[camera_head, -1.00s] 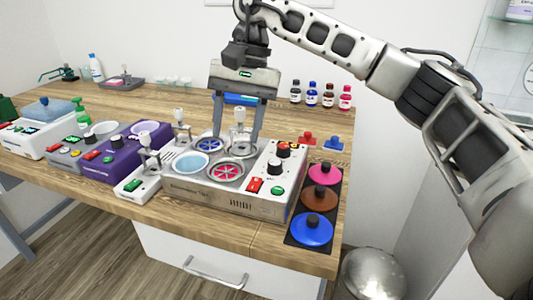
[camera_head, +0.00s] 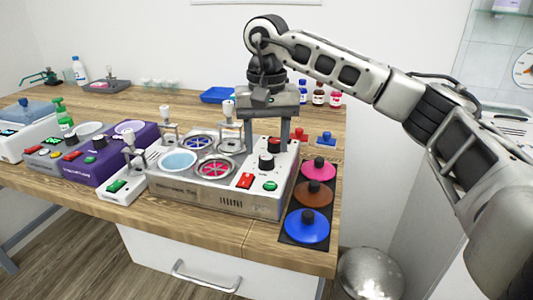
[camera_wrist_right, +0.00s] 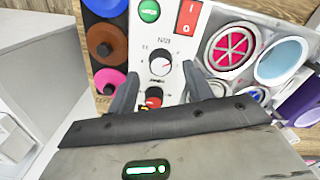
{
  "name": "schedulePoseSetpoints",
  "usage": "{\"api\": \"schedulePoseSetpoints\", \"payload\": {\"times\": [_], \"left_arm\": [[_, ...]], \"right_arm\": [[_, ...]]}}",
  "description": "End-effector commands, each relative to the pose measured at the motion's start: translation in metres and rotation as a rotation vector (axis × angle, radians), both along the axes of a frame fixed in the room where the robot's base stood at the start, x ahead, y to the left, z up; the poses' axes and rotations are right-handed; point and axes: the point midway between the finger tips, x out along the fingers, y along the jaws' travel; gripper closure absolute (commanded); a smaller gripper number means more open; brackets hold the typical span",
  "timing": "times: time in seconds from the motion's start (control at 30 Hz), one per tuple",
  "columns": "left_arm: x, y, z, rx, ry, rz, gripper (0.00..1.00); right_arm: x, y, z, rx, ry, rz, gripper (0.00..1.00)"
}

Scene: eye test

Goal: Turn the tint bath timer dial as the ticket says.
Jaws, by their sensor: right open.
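The tint bath unit (camera_head: 215,194) is a grey box with round baths on top. Its right-hand panel carries a black dial (camera_head: 266,162) and, behind it, a second black dial (camera_head: 273,145) with red at its base. In the right wrist view, the front dial (camera_wrist_right: 160,65) has a pale pointer and scale marks around it; the red-and-black dial (camera_wrist_right: 153,97) is partly hidden by my gripper. My right gripper (camera_head: 267,148) is open, pointing down over this panel, fingers on either side of the dials. Contact cannot be told. I cannot make out a ticket. My left gripper is out of view.
A red switch (camera_head: 245,181) and green button (camera_head: 270,186) sit at the panel's front. Pink, brown and blue lids (camera_head: 307,229) lie on a dark mat to the right. A purple unit (camera_head: 110,165) stands left. Small bottles stand behind the gripper.

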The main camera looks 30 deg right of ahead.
Motion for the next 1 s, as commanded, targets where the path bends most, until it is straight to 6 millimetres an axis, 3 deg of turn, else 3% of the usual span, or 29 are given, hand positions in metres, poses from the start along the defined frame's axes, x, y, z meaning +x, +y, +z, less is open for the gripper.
{"api": "schedulePoseSetpoints", "payload": {"times": [0.2, 0.53, 0.57, 0.7, 1.0], "left_arm": [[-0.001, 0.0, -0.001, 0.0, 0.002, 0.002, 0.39], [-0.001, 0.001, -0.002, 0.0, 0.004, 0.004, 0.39], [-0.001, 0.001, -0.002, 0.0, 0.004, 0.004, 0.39], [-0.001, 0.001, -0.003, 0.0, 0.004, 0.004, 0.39], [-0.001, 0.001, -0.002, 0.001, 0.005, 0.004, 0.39]], "right_arm": [[0.0, 0.0, -0.023, 0.0, -0.001, -0.001, 0.49], [0.0, 0.0, -0.027, 0.0, -0.001, 0.0, 0.49], [0.0, 0.0, -0.027, 0.0, -0.001, 0.0, 0.52], [0.0, 0.0, -0.027, 0.0, -0.001, 0.0, 0.91], [0.0, 0.0, -0.026, 0.0, 0.0, -0.017, 0.94]]}}
